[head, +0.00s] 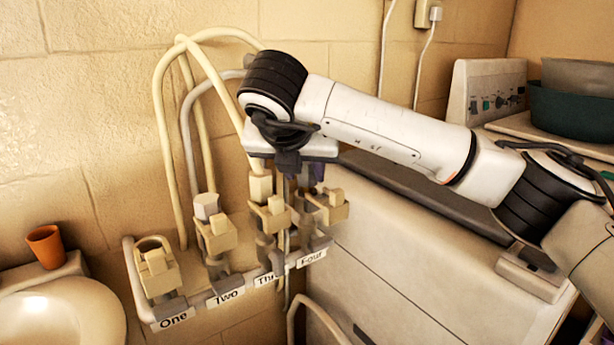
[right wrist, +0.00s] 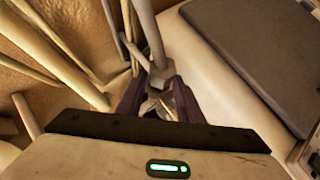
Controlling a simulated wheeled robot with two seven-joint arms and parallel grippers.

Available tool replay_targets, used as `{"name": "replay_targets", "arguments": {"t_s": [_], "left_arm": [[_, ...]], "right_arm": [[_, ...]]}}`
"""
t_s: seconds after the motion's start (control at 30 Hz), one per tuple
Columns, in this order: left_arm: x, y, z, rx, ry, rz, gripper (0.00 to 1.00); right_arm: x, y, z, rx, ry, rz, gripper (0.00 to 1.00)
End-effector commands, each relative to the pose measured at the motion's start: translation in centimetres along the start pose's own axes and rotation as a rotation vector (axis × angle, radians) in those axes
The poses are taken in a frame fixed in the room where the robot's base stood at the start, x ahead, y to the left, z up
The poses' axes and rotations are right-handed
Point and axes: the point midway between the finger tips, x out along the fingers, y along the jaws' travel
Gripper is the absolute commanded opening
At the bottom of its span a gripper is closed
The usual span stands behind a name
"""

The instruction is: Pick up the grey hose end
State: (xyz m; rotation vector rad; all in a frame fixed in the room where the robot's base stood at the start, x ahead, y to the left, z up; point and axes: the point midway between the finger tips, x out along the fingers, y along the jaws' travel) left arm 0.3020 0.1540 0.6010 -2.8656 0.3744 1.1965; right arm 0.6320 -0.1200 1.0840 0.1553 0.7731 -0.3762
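The grey hose (head: 187,103) arcs along the wall and passes behind that hand. My left gripper is not in view.
A tap rack (head: 225,288) labelled One to Four stands below, with cream hoses (head: 160,110) rising behind it. A pale hex connector (head: 206,205) sits at Two. A white washing machine (head: 400,265) is at right; a basin (head: 65,312) and orange cup (head: 46,247) are at left.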

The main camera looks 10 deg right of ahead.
Motion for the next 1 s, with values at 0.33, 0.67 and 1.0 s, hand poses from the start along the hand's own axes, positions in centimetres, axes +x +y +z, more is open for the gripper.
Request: {"name": "replay_targets", "arguments": {"t_s": [0.33,0.67,1.0], "left_arm": [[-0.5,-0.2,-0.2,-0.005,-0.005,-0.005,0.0],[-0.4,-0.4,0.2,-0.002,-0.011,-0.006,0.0],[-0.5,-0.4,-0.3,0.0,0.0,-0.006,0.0]], "right_arm": [[3.9,-0.1,0.1,0.0,0.002,0.001,0.33],[3.9,-0.1,0.0,-0.001,0.002,0.001,0.1],[3.4,-0.1,0.6,0.001,-0.001,0.002,0.04]]}}
